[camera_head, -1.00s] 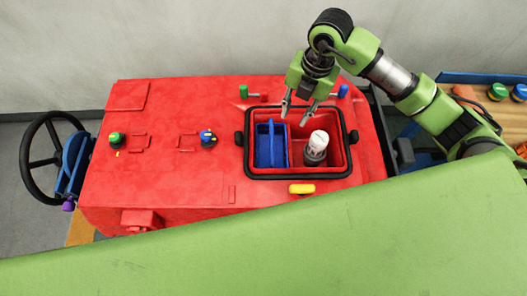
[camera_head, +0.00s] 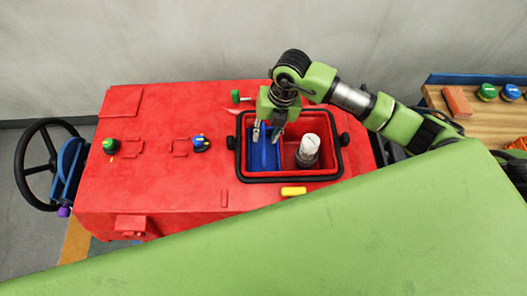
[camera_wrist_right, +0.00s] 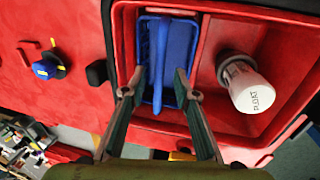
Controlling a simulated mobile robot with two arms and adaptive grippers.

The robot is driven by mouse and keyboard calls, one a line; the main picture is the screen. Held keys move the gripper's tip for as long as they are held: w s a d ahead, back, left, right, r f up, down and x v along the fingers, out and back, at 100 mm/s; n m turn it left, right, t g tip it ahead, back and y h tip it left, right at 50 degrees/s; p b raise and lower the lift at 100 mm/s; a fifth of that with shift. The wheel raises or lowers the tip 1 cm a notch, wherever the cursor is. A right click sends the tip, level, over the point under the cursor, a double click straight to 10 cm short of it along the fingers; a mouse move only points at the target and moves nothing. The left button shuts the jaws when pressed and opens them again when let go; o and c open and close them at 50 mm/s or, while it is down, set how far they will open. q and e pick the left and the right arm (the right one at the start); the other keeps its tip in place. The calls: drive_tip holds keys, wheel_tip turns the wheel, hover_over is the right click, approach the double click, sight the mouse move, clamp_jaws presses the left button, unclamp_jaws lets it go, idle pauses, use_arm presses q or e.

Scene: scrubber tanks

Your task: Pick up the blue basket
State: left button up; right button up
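The blue basket (camera_head: 265,156) sits in the left part of the red tank opening (camera_head: 325,175) on the red machine. Its raised blue handle bar (camera_wrist_right: 160,60) runs along its middle in the right wrist view, where the basket's body (camera_wrist_right: 181,40) also shows. My right gripper (camera_head: 266,131) is open over the basket. In the right wrist view its fingertips (camera_wrist_right: 159,82) are apart, one on each side of the handle, with gaps showing. How deep they reach is hard to tell. My left gripper is not in view.
A black rim (camera_head: 342,160) borders the opening. Green (camera_head: 111,146) and blue (camera_head: 200,144) knobs lie left. A wooden table (camera_head: 485,120) stands at right.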

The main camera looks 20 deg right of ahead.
sight(264, 140)
drive_tip(key=shift+w+a+f+p, duration=0.1)
drive_tip(key=shift+a+f+p, duration=0.15)
drive_tip(key=shift+f, duration=0.7)
drive_tip(key=shift+w+a+f+p, duration=0.1)
drive_tip(key=shift+f+p, duration=0.15)
drive_tip(key=shift+f, duration=0.7)
clamp_jaws()
drive_tip(key=shift+r, duration=0.15)
